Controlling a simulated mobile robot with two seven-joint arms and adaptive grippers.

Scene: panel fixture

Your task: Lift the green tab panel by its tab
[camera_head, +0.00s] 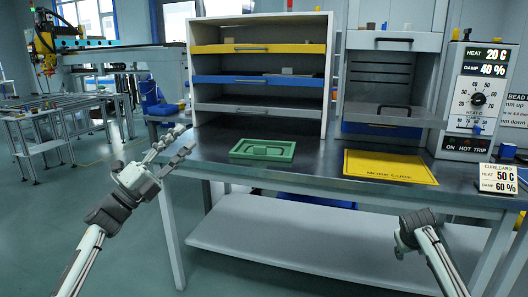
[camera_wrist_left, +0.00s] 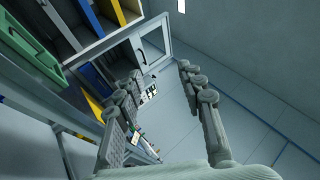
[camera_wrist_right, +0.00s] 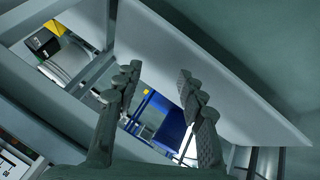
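The green tab panel (camera_head: 263,150) lies flat on the dark steel bench, in front of the shelf unit. A raised loop shape, which looks like its tab, shows in its middle. Part of the green panel also shows at the left edge of the left wrist view (camera_wrist_left: 28,42). My left gripper (camera_head: 181,144) is open and empty, left of the panel and apart from it, near the bench's left edge. Its spread fingers show in the left wrist view (camera_wrist_left: 160,85). My right gripper (camera_head: 402,246) is low in front of the bench; the right wrist view shows its fingers (camera_wrist_right: 157,80) apart and empty.
A yellow mat (camera_head: 390,166) lies on the bench right of the panel. The shelf unit (camera_head: 262,105) with yellow and blue drawers stands behind. A meter box (camera_head: 474,100) and a card (camera_head: 497,178) stand at right. A lower shelf (camera_head: 300,235) runs beneath the bench (camera_head: 320,165).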

